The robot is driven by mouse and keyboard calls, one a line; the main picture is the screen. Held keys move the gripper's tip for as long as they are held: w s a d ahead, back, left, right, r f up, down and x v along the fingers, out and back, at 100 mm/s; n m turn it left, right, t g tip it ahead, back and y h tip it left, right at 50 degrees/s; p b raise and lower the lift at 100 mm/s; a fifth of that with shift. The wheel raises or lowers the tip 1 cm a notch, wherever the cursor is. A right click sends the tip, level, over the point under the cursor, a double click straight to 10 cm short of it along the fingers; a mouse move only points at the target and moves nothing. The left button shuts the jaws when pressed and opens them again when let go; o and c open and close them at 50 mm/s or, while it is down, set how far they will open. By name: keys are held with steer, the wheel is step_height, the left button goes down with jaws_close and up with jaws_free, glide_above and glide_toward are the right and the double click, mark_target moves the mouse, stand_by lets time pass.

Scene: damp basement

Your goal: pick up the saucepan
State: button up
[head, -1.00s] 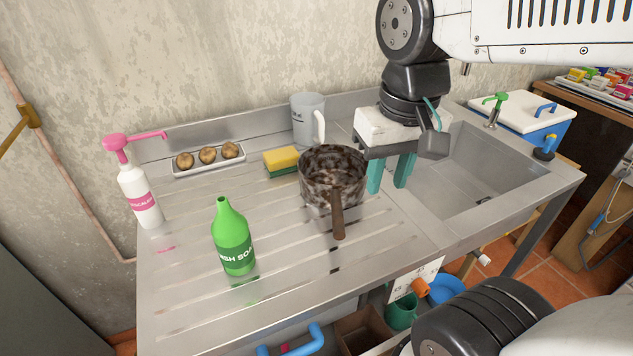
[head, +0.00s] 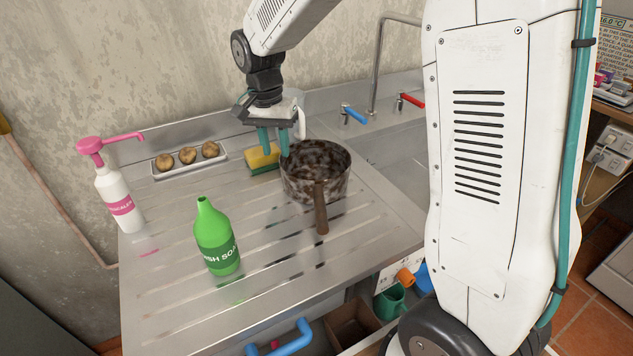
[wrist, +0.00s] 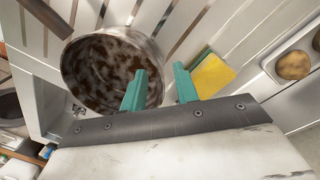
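The saucepan (head: 310,187), mottled brown and grey with a brown handle (head: 321,208) pointing toward the front, stands upright on the steel drainboard (head: 160,300). My gripper (head: 273,142) is at the pan's back-left side, pointing down, its two teal fingers apart with nothing held. In the wrist view the gripper (wrist: 160,88) has one finger over the pan's dark inside (wrist: 105,75) and the other beside its outer wall. The rim seems to line up with the gap between them. I cannot tell whether the fingers touch the pan.
A tray of brown round things (head: 187,160) sits at the back left. A green soap bottle (head: 216,240) and a pink-pump bottle (head: 115,195) stand left.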

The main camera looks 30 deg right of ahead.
mark_target(281, 161)
steer(key=f, duration=0.3)
steer(key=d+f, duration=0.1)
steer(key=f, duration=0.1)
steer(key=shift+s+f, duration=0.2)
steer(key=shift+f, duration=0.15)
jaws_close()
